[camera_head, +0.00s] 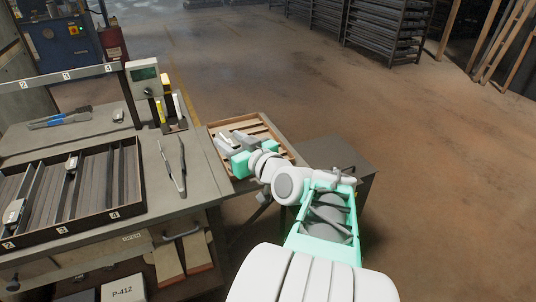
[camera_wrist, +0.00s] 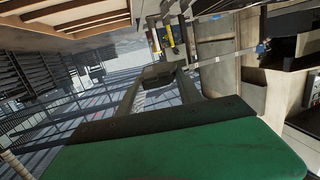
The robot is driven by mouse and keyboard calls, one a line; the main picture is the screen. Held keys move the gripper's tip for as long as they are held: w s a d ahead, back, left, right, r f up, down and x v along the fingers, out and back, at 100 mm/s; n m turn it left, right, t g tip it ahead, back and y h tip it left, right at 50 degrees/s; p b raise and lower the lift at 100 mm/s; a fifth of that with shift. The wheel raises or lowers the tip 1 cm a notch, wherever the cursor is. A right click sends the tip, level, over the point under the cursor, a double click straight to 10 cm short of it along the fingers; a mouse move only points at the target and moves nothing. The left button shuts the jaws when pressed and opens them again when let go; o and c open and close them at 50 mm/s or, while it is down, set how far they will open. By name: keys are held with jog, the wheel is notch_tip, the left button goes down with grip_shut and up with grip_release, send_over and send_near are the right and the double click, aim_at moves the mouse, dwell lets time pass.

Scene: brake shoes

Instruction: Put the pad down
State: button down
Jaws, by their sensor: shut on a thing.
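My gripper (camera_head: 240,152) is at the slatted wooden tray (camera_head: 286,145), over its near left part. In the wrist view my gripper (camera_wrist: 157,80) reaches forward, with a small dark block, apparently the pad (camera_wrist: 157,72), between its fingertips. My gripper is shut on it. In the head view grey pieces show just beyond the green gripper parts; I cannot tell there which is pad and which is finger. Whether the pad touches the tray cannot be told. In the wrist view the tray's slats (camera_wrist: 85,22) show at the upper left.
Left of the tray stands a bench with a numbered, slotted tray (camera_head: 140,180) holding a few small parts. Tongs (camera_head: 173,166) lie beside it. A gauge with a display (camera_head: 145,76) stands at the bench's back. A grey cabinet (camera_head: 345,152) is right of the wooden tray.

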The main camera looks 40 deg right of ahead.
jog(key=s+d+f+m+h, duration=0.1)
jog(key=s+d+h, duration=0.1)
jog(key=d, duration=0.5)
jog(key=w+d+f, duration=0.2)
jog(key=d+f, duration=0.1)
jog(key=w+d+f+b, duration=0.1)
jog(key=w+d+f, duration=0.1)
jog(key=d+f, duration=0.1)
jog(key=w+d+f, duration=0.2)
jog(key=d, duration=0.2)
jog(key=shift+d+f+b, duration=0.2)
jog(key=shift+f+b, duration=0.1)
jog(key=shift+f, duration=0.1)
jog(key=shift+w+d+f, duration=0.1)
jog(key=shift+d+f, duration=0.1)
jog(key=shift+f, duration=0.05)
jog(key=shift+w+d+f, duration=0.1)
jog(key=shift+d+f, duration=0.05)
jog(key=shift+f, duration=1.5)
jog(key=shift+f+b, duration=0.1)
jog(key=shift+b, duration=0.2)
jog(key=shift+f, duration=0.15)
jog(key=c, duration=1.1)
grip_release()
